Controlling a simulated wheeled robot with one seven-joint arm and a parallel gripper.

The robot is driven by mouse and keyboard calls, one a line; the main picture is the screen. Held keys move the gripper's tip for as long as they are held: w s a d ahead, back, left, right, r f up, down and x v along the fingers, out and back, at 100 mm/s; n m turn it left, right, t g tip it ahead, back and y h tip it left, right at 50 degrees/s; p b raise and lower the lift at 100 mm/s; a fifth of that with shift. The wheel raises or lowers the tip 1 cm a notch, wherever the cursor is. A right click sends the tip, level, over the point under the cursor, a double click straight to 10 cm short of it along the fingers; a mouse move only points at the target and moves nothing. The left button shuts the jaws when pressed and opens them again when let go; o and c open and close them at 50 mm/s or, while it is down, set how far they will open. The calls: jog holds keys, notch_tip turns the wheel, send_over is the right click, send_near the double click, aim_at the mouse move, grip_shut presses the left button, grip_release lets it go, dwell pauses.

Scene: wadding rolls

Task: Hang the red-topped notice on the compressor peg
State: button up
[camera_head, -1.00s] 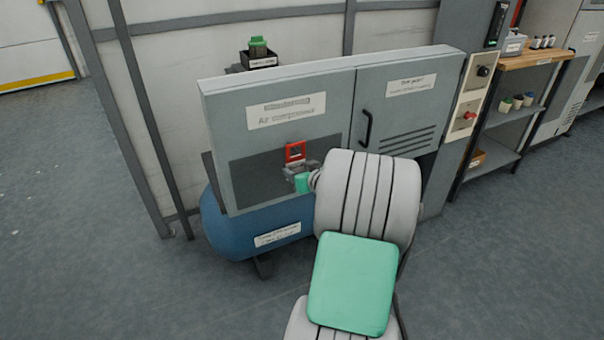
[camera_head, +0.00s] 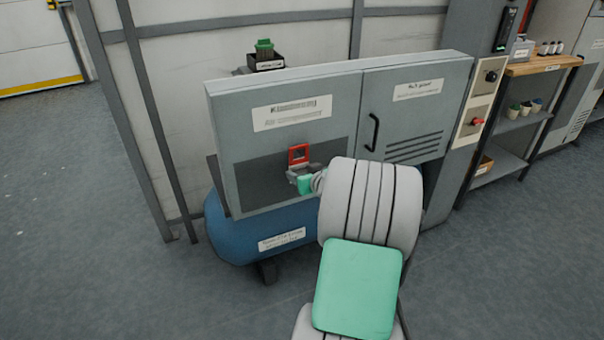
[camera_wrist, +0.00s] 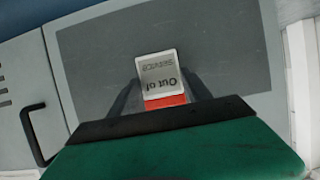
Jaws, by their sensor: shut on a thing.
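The red-topped notice (camera_head: 299,155) is in front of the dark panel of the compressor cabinet (camera_head: 232,150). In the wrist view the notice (camera_wrist: 160,76) shows a pale grey face with "Out of service" upside down and a red band. My gripper (camera_head: 300,175) is shut on the notice, with the two dark fingers (camera_wrist: 160,97) on either side of it. The peg cannot be made out; the notice or gripper may hide it. Whether the notice touches the panel cannot be told.
A blue tank (camera_head: 235,232) lies under the cabinet. A black door handle (camera_head: 374,132) sticks out right of the gripper. A small box with a green-topped thing (camera_head: 265,55) stands behind the cabinet top. A wooden-topped shelf (camera_head: 540,65) is at the right. Floor at the left is clear.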

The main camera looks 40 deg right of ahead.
jog(key=o, duration=1.4)
jog(key=p+v, duration=0.1)
jog(key=v, duration=0.7)
jog(key=w+a+r+n+g+y+p, duration=0.1)
jog(key=a+r+p, duration=0.3)
jog(key=a, duration=0.3)
jog(key=a+r+n+g+y+p, duration=0.1)
jog(key=a+r+g+y+p, duration=0.2)
jog(key=a, duration=0.4)
jog(key=w+a+r+n+p, duration=0.1)
jog(key=a+r+p, duration=0.3)
jog(key=a+p, duration=0.2)
jog(key=s+a+r+g+p, duration=0.2)
jog(key=s+a+r+p, duration=0.1)
jog(key=s+a, duration=0.2)
jog(key=s+a+r+g+p, duration=0.2)
jog(key=s+a+r+p, duration=0.1)
jog(key=s+a, duration=0.2)
jog(key=s+a+r+g+p, duration=0.1)
jog(key=s+a+r+p, duration=0.2)
jog(key=s+a, duration=0.1)
jog(key=shift+s+a+r+g, duration=0.3)
jog(key=shift+s+a+g, duration=0.1)
jog(key=shift+s, duration=0.05)
